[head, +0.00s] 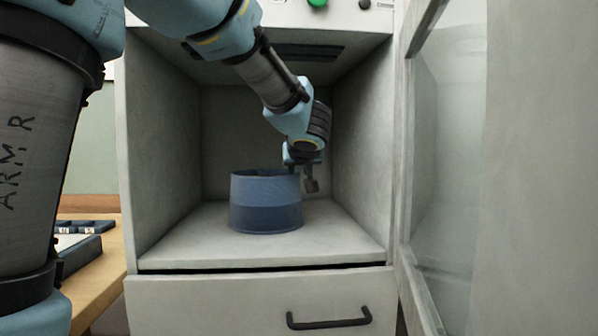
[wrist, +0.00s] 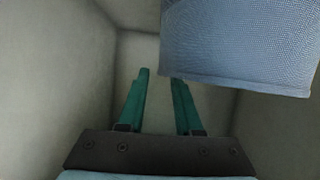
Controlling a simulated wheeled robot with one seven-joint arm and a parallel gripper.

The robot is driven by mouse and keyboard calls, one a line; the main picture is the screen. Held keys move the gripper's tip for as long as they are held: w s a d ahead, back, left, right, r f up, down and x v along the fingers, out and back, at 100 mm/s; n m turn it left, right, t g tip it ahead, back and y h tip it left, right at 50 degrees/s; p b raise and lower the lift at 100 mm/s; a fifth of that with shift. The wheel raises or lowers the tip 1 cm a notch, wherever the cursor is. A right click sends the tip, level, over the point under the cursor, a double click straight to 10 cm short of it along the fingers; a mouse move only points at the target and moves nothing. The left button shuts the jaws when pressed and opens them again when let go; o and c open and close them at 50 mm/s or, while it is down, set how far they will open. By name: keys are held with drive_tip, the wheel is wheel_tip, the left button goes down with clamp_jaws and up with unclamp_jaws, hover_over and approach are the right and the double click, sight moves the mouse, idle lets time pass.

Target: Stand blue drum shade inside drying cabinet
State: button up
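The blue drum shade (head: 265,203) stands upright on the floor of the drying cabinet (head: 180,248), left of the middle. Its upper part is lighter blue and its lower part darker. My gripper (head: 308,184) is inside the cabinet, at the shade's right side near its rim; part of it is hidden behind the shade. In the wrist view my gripper (wrist: 160,80) has its two green fingers apart, with a gap between them. The shade (wrist: 245,45) fills the upper right there and overlaps the right fingertip's area. I cannot tell whether a finger touches it.
The cabinet's glazed door (head: 450,150) stands open at the right. A drawer with a black handle (head: 329,320) is below the compartment. A wooden table (head: 100,270) with a dark tray is at the left. Cabinet floor is clear around the shade.

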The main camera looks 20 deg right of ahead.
drive_tip(key=p+v, duration=0.2)
drive_tip(key=v, duration=0.9)
